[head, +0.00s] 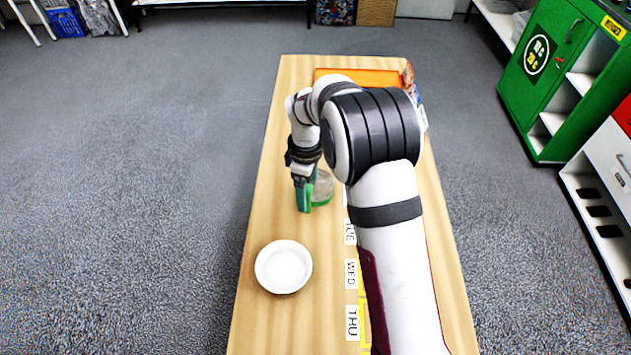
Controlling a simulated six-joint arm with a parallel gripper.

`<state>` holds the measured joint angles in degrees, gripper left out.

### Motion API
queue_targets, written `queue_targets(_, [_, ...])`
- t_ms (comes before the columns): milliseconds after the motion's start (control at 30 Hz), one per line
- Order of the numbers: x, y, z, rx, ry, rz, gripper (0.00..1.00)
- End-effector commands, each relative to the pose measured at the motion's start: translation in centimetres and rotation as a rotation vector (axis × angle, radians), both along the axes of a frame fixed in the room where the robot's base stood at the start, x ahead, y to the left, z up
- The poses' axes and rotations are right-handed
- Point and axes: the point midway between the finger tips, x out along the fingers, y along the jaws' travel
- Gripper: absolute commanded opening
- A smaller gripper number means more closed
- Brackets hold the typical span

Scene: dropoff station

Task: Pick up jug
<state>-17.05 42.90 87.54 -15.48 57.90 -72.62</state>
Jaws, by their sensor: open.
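A clear jug (324,184) with a green lower part stands on the wooden table, partly hidden behind my gripper and arm. My gripper (304,204) points down just left of the jug, close to it in the picture. The gripper is open. I cannot tell whether its fingers touch the jug or reach around it, as the fingers overlap in this view.
A white bowl (284,267) sits nearer on the table (262,318). Day labels (351,274) run along the table beside my arm. An orange tray (376,77) lies at the far end, with a colourful box (411,84) beside it. A green cabinet (548,75) stands right of the table.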

Motion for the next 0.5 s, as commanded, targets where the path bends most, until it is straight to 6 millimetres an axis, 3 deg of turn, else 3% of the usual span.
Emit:
queue_targets(167, [0.02,0.0,0.0,0.0,-0.001,0.0,0.81])
queue_targets(500, [0.03,0.0,0.04,0.0,-0.001,0.0,0.2])
